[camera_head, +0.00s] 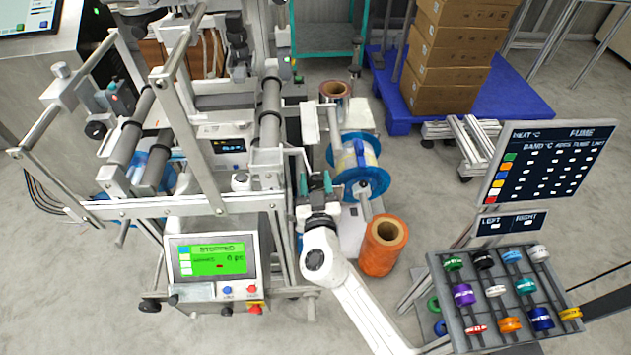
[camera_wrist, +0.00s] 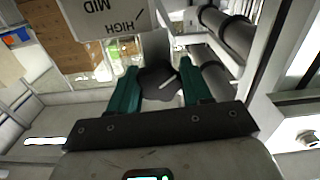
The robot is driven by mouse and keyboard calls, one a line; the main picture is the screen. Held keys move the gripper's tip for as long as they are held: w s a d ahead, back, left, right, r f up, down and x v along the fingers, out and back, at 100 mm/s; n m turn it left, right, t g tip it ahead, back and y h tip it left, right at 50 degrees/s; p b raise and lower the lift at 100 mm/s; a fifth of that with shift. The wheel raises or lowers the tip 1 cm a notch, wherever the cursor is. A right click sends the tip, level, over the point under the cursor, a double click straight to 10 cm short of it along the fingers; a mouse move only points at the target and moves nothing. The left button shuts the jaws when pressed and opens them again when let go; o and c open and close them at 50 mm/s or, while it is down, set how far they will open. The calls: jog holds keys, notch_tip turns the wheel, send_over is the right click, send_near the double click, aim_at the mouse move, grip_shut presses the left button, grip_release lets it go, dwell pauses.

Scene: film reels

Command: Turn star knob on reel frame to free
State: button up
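The dark knob (camera_wrist: 158,84) with a pale pointer line shows in the wrist view, in front of a grey plate (camera_wrist: 108,30) lettered HIGH and MID, which appears upside down. The teal fingers of my gripper (camera_wrist: 161,90) stand apart on either side of the knob, and it fills the gap between them. Whether they press on it I cannot tell. In the head view my gripper (camera_head: 316,184) is beside the reel frame (camera_head: 282,200), left of the blue-flanged reel (camera_head: 358,165). I cannot make out the knob in that view.
An orange roll (camera_head: 381,245) stands right of my wrist. A control box with a green STOPPED screen (camera_head: 211,260) is at left. A rack of coloured spools (camera_head: 505,295) and a dark display board (camera_head: 545,165) are at right. Boxes (camera_head: 450,60) sit on a blue pallet (camera_head: 465,118).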

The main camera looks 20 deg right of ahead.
jog(key=c, duration=0.6)
jog(key=shift+o, duration=0.2)
jog(key=shift+f+n+b, duration=0.15)
jog(key=shift+n+b, duration=0.25)
jog(key=shift+b, duration=0.25)
jog(key=shift+n+b, duration=0.35)
jog(key=shift+n, duration=0.05)
jog(key=o, duration=1.1)
jog(key=shift+c, duration=0.2)
jog(key=b+v, duration=0.1)
jog(key=v, duration=1)
jog(key=shift+b, duration=0.35)
